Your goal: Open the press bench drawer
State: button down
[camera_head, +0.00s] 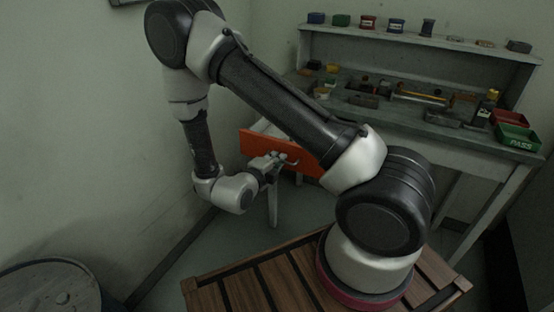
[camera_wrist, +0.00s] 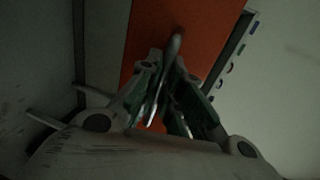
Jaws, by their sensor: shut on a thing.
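The press bench drawer has an orange front (camera_head: 258,144) under the left part of the grey bench (camera_head: 350,119). The drawer stands out from the bench, with part of its pale side showing behind the front. My gripper (camera_head: 279,158) is at the metal handle (camera_head: 292,162) on the drawer front. In the wrist view the orange front (camera_wrist: 200,28) fills the upper middle, and the handle (camera_wrist: 173,45) runs between the fingers of my gripper (camera_wrist: 167,75), which are shut on it. My arm hides part of the drawer front and the bench edge in the head view.
The bench top holds a red bin (camera_head: 508,118), a green bin (camera_head: 517,136) and several tools. Small containers line the upper shelf. A wall stands close on the left. A dark drum (camera_head: 50,290) is at bottom left. Floor is clear before the drawer.

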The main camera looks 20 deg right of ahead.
jog(key=c, duration=1.8)
grip_release()
jog(key=shift+c, duration=0.2)
jog(key=v, duration=1.2)
jog(key=shift+f, duration=0.1)
